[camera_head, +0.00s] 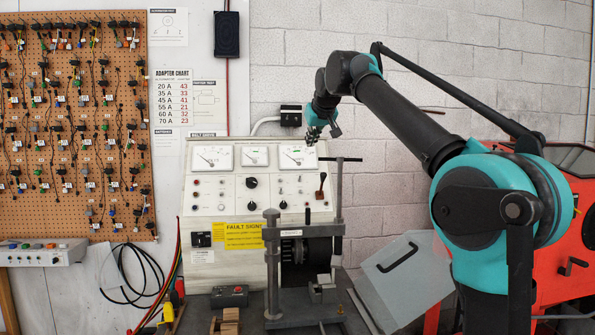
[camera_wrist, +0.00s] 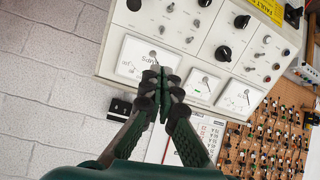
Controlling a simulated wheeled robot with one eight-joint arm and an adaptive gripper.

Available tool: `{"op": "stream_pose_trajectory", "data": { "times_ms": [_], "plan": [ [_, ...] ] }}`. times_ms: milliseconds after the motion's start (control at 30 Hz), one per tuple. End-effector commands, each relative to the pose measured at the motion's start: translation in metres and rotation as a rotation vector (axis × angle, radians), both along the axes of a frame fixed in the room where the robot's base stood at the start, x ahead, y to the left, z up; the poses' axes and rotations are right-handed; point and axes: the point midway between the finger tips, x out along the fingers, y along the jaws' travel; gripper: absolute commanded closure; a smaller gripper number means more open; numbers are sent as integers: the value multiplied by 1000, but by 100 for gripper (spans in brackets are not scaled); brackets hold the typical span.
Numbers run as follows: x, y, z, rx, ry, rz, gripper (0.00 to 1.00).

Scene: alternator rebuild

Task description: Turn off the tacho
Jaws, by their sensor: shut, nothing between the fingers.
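A light-coloured test bench panel (camera_head: 212,212) stands against the wall with three meters along its top and rows of knobs and small switches below. I cannot read which control is marked for the tacho. The right meter (camera_head: 298,157) also shows in the wrist view (camera_wrist: 133,57). My gripper (camera_wrist: 162,80) is shut and empty, in front of that meter's edge in the wrist view. In the head view my gripper (camera_head: 320,130) is at the panel's upper right. The small toggle switches (camera_wrist: 192,32) and a black knob (camera_wrist: 222,54) are clear of the fingers.
A grey metal frame with a T-bar (camera_head: 339,190) stands before the panel's right side. A red-brown lever (camera_head: 321,186) is on the panel. A pegboard of connectors (camera_head: 75,120) hangs at left. A red machine (camera_head: 565,235) is at right. Cables hang at the panel's left.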

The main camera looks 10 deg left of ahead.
Motion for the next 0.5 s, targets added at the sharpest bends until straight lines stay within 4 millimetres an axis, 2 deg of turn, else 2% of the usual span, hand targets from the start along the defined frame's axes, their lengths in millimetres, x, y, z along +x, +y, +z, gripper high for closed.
{"op": "stream_pose_trajectory", "data": {
  "times_ms": [333, 500],
  "plan": [
    [2, 1, -1, 0, 0, 0, 100],
    [15, 6, -11, 0, 0, 0, 100]
  ]
}}
